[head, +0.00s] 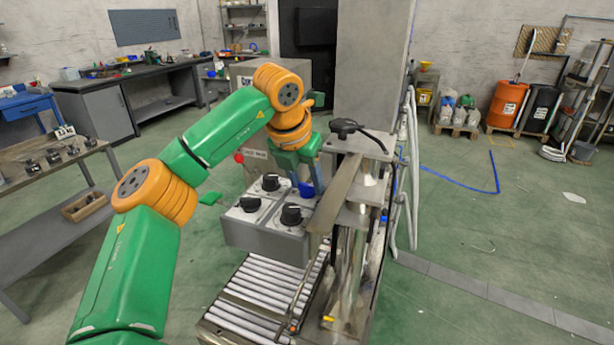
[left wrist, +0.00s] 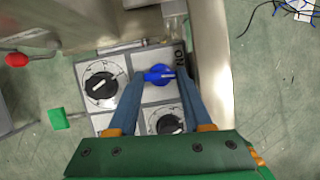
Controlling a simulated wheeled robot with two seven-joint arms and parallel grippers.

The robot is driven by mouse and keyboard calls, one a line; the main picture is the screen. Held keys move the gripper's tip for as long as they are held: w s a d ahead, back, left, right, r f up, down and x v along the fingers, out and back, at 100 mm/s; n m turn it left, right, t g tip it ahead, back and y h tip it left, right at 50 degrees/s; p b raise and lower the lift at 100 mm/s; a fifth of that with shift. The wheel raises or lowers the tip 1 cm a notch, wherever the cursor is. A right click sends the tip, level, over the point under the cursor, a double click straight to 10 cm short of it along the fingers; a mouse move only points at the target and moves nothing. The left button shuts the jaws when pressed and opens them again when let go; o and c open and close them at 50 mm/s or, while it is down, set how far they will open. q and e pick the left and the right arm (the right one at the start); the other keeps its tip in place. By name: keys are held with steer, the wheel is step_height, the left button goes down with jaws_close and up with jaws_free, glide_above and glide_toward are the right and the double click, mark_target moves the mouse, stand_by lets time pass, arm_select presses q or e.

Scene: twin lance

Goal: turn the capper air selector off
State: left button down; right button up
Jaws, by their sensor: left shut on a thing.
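A blue selector knob (left wrist: 158,74) sits at the far right corner of a grey control box (head: 262,238). Its handle lies crosswise in the left wrist view, with a pale mark at its right end. A black label, apparently "ON", is to its right. The blue knob also shows in the head view (head: 306,189). My left gripper (left wrist: 159,78) points down at the box, shut on the blue knob with one blue finger on each side. The fingers partly hide the panel. My right gripper is not in view.
Black knobs on dials share the panel: one left (left wrist: 101,85), one nearer (left wrist: 168,125). A steel post and bracket (head: 345,185) stand close on the right. A roller conveyor (head: 258,290) runs below the box. A red ball-ended lever (left wrist: 17,59) is at the left.

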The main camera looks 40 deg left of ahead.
arm_select(q)
steer(key=m+p, duration=0.1)
steer(key=m+h+p, duration=0.1)
steer(key=m, duration=0.1)
steer(key=shift+a+r, duration=0.15)
steer(key=shift+r, duration=0.1)
steer(key=shift+f+m+h+p, duration=0.1)
steer(key=shift+m+h+p, duration=0.3)
steer(key=shift+m+p, duration=0.55)
steer(key=c, duration=0.6)
jaws_free()
steer(key=shift+a, duration=0.1)
steer(key=v, duration=0.7)
steer(key=shift+b, duration=0.35)
